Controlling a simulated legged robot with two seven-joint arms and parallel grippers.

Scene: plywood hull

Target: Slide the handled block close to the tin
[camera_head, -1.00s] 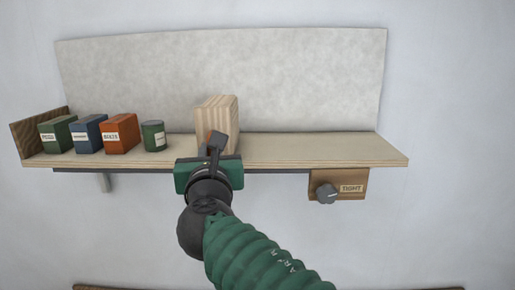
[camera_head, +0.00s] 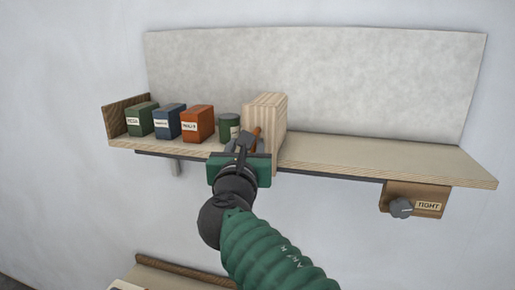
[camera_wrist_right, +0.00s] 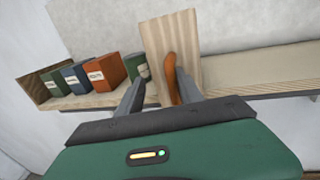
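The light wooden block (camera_head: 265,112) stands upright on the shelf and has an orange handle (camera_wrist_right: 171,78) on its front face. The green tin (camera_head: 229,124) stands just left of the block; in the right wrist view (camera_wrist_right: 143,68) the block's left edge partly covers it, and I cannot tell whether they touch. My right gripper (camera_head: 242,147) is in front of the block. In the right wrist view its fingers (camera_wrist_right: 158,92) are apart, with the handle between them, close against the right finger. My left gripper is in neither view.
Green, blue and orange labelled boxes (camera_head: 197,124) stand left of the tin, beside a dark wooden end panel (camera_head: 115,118). The shelf (camera_head: 390,162) is bare to the right of the block. A knob (camera_head: 401,208) labelled TIGHT hangs below the shelf's right part.

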